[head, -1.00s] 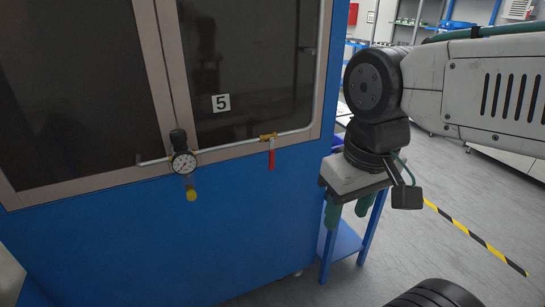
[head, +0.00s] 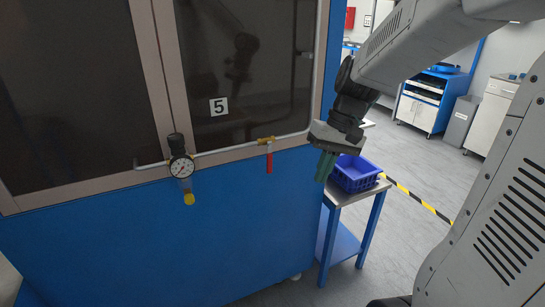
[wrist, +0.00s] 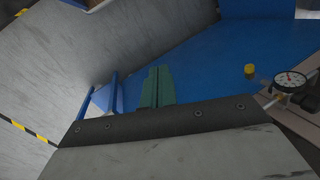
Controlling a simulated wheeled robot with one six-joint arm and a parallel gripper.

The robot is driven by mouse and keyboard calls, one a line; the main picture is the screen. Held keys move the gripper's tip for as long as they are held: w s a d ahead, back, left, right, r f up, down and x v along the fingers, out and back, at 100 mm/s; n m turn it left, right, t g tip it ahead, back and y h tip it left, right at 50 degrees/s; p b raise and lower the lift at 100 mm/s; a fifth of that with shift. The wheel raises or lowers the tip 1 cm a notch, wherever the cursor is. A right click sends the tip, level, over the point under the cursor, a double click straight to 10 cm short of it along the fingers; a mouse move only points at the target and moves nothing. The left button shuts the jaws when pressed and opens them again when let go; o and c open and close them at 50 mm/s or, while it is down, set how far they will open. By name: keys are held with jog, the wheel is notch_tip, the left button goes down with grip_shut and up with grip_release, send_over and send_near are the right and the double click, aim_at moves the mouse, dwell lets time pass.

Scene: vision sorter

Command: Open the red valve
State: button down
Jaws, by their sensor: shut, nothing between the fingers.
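The red valve handle (head: 269,160) hangs straight down from a brass fitting (head: 266,140) on the pipe along the blue cabinet's front. My gripper (head: 322,178) is to the right of the handle, apart from it, with its green fingers pointing down. In the wrist view my fingers (wrist: 157,68) are together and empty, in front of the blue panel. The valve handle does not show clearly in the wrist view.
A pressure gauge (head: 182,167) with a yellow-ended bowl (head: 188,198) sits left of the valve; the gauge also shows in the wrist view (wrist: 290,81). A blue crate (head: 356,173) stands on a small table behind my gripper. Open floor lies to the right.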

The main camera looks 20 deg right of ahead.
aim_at(270, 158)
jog(key=w+d+f+n+t+y, duration=0.1)
jog(key=w+d+n+t, duration=0.15)
jog(key=w+d, duration=0.45)
jog(key=w+d+n+t+y, duration=0.1)
jog(key=w+d+n+t, duration=0.15)
jog(key=w, duration=0.85)
jog(key=w+a+f, duration=0.3)
jog(key=a+f, duration=0.5)
jog(key=a, duration=0.1)
jog(key=shift+w+m, duration=0.35)
jog(key=shift+m, duration=0.05)
